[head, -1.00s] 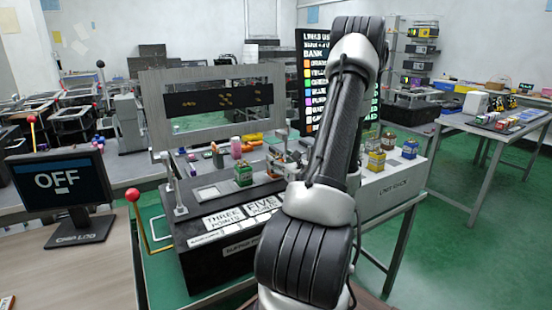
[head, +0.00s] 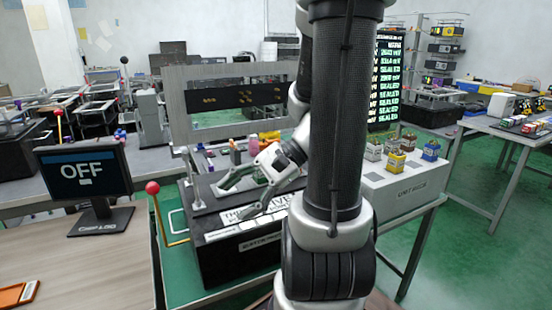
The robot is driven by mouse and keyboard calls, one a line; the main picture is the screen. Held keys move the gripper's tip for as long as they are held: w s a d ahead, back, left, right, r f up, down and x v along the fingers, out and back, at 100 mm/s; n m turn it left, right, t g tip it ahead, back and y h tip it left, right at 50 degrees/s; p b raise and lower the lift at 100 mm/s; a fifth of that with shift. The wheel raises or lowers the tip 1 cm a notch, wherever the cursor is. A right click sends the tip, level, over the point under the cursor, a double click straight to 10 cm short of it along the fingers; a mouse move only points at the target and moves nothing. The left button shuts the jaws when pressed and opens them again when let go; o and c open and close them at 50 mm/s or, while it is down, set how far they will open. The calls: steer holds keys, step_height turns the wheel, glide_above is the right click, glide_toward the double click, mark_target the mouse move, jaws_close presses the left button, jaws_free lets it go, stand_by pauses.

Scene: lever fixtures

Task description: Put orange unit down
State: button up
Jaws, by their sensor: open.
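My gripper (head: 236,199) is open over the left part of the black fixture box (head: 232,255), its two fingers pointing left and apart. A green unit shows only in part behind the gripper, and I cannot tell whether the fingers touch it. On the white unit rack (head: 415,190) at the right stand a yellow unit (head: 396,161), a blue unit (head: 431,149), a pale unit (head: 373,150) and a brownish-orange unit (head: 408,140). I cannot tell for certain which one is the orange unit. My arm hides the middle of the fixture.
A red-knobbed lever (head: 152,188) stands at the fixture's left. A grey frame (head: 180,105) rises behind it. A monitor (head: 82,175) reading OFF is on the left desk. A tall text screen (head: 385,85) stands behind the rack. Green floor is open at the right.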

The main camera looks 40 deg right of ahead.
steer(key=s+d+r+n+g+h, duration=0.1)
steer(key=s+n+g+h, duration=0.2)
steer(key=s+n+h, duration=0.3)
steer(key=w+d+r+n+t+h, duration=0.2)
steer(key=d+r+n+t+h, duration=0.1)
steer(key=d+r+n, duration=0.3)
steer(key=shift+w+r+n+h, duration=0.25)
steer(key=shift+r+n+h, duration=0.45)
steer(key=shift+n, duration=0.5)
steer(key=shift+c, duration=0.2)
